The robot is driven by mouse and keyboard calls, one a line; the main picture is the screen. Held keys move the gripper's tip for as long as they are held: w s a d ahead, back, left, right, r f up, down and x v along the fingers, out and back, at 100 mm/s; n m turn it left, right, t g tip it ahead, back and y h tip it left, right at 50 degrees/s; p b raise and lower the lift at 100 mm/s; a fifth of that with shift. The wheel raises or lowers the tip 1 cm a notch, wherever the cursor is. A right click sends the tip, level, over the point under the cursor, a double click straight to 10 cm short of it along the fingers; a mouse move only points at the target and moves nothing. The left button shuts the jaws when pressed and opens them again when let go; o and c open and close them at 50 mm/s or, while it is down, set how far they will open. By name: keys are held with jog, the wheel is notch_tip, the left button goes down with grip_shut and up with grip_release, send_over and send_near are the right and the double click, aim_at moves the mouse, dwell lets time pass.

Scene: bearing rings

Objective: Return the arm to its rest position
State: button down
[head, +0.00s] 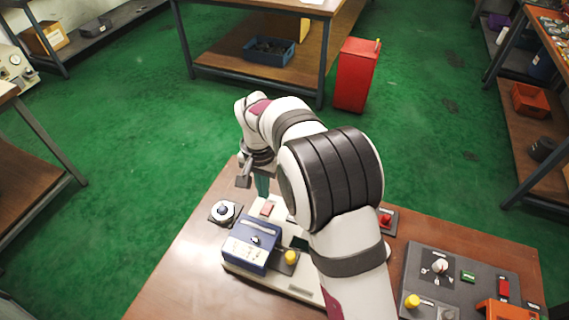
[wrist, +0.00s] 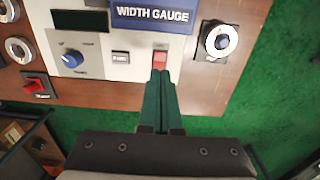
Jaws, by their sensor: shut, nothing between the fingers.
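My gripper (wrist: 160,80) is shut, its two green fingers pressed together with nothing between them. In the wrist view its tips overlap the lower edge of a red button (wrist: 160,57) on the width gauge (wrist: 95,62); I cannot tell whether they touch it. In the head view my gripper (head: 262,187) hangs over the far edge of the gauge, its tips near the red button (head: 267,208). The arm reaches out over the table and hides part of the gauge.
A grey control panel (head: 470,270) with a yellow knob and an orange part lies to the right on the brown table (head: 185,270). A red cabinet (head: 357,75) stands on the green floor beyond.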

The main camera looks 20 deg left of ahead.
jog(key=s+d+r+m, duration=0.1)
jog(key=s+d+r, duration=0.1)
jog(key=d+r, duration=0.45)
jog(key=s+d+r+m, duration=0.1)
jog(key=s+d+r, duration=0.25)
jog(key=d, duration=0.65)
jog(key=s+d+m+y, duration=0.1)
jog(key=s+d, duration=0.4)
jog(key=s, duration=0.3)
jog(key=s+d+r+m, duration=0.1)
jog(key=s+d+m, duration=0.1)
jog(key=s+d, duration=0.4)
jog(key=s, duration=0.3)
jog(key=shift+d+m+y, duration=0.15)
jog(key=shift+m+y, duration=0.15)
jog(key=shift+y, duration=0.1)
jog(key=shift+s, duration=0.1)
